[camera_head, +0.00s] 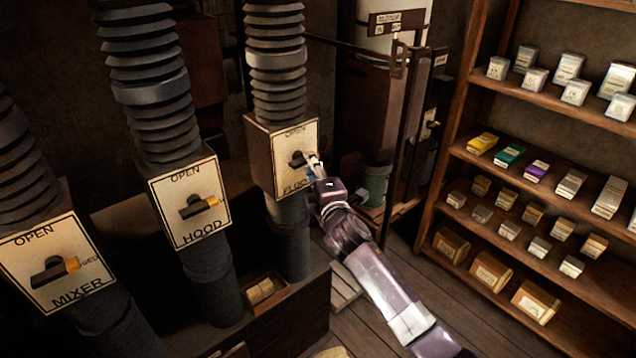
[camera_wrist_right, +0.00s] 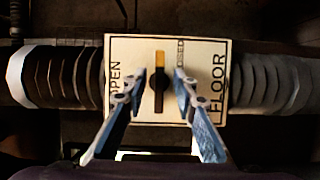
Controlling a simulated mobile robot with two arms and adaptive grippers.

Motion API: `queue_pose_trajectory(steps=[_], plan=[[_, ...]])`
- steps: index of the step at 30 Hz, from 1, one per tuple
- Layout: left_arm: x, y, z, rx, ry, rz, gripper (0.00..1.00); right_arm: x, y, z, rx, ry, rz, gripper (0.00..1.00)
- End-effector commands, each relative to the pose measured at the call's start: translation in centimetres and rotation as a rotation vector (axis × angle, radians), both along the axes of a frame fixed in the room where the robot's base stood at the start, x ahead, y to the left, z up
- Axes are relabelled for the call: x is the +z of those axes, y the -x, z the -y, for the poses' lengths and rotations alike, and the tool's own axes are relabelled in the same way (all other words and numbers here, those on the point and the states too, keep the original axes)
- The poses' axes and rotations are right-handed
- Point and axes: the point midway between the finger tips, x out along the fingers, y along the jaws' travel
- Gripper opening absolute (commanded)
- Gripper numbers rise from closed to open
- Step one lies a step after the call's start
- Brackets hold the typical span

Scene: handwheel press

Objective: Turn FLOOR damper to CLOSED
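The FLOOR damper plate (camera_head: 264,165) is a pale panel on a ribbed duct, right of the HOOD and MIXER plates. Its dark knob (camera_head: 296,159) is partly hidden by my right gripper (camera_head: 315,163). In the right wrist view, the FLOOR plate (camera_wrist_right: 212,112) appears sideways, with OPEN at left and CLOSED at upper right. The knob's bar (camera_wrist_right: 158,108) stands vertical there, its yellow end up, beside the CLOSED label. My right gripper (camera_wrist_right: 161,82) is open, with one finger on each side of the bar; I cannot tell whether they touch it. My left gripper is out of view.
The HOOD plate (camera_head: 173,220) and MIXER plate (camera_head: 28,285) stand at left, their yellow handle ends pointing right. A wooden shelf (camera_head: 470,75) with several boxes fills the right side. A dark pole (camera_head: 400,140) and a green bucket (camera_head: 376,183) stand behind my right arm.

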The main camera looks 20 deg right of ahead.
Motion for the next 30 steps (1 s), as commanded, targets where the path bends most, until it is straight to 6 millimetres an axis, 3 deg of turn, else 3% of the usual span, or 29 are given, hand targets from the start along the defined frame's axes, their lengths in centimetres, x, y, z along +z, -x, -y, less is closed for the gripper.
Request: queue_pose_trajectory(steps=[9, 15, 30], plan=[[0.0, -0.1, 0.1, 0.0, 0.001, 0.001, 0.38, -0.1, 5.5, -0.5, 0.004, -0.001, -0.002, 0.26], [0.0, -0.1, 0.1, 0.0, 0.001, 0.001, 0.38, -0.1, 7.8, -0.6, 0.004, -0.001, -0.002, 0.26], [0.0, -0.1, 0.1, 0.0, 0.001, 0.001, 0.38, 0.0, 8.5, -0.7, 0.004, -0.001, -0.001, 0.26]])
